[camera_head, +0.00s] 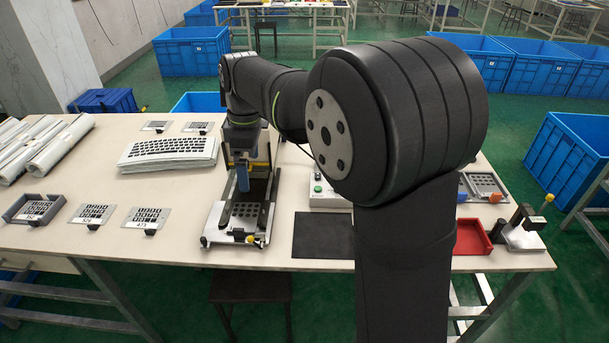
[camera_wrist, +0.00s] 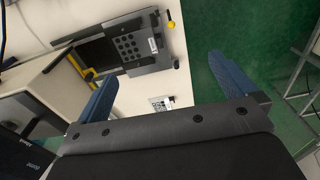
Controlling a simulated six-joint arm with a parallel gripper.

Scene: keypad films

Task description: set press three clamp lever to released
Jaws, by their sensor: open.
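A press fixture (camera_head: 211,238) stands near the table's front edge, with a dark plate with round holes (camera_head: 244,210) in it. A clamp lever with a yellow ball knob (camera_head: 251,239) sits low at its front. The wrist view shows this fixture (camera_wrist: 152,66) and the yellow knob (camera_wrist: 171,24) beyond the plate. My gripper (camera_head: 243,178) hangs over the back half of the fixture, pointing down. The wrist view shows its blue fingers (camera_wrist: 160,75) wide apart and empty. The knob lies outside them. I cannot read which press this is.
A second device (camera_head: 521,236) at the right has a raised yellow-knobbed lever (camera_head: 549,198), beside a red tray (camera_head: 470,237). A black mat (camera_head: 323,236) lies right of the fixture. Small keypad plates (camera_head: 146,218) and a film stack (camera_head: 168,154) lie left. My arm hides the table's centre right.

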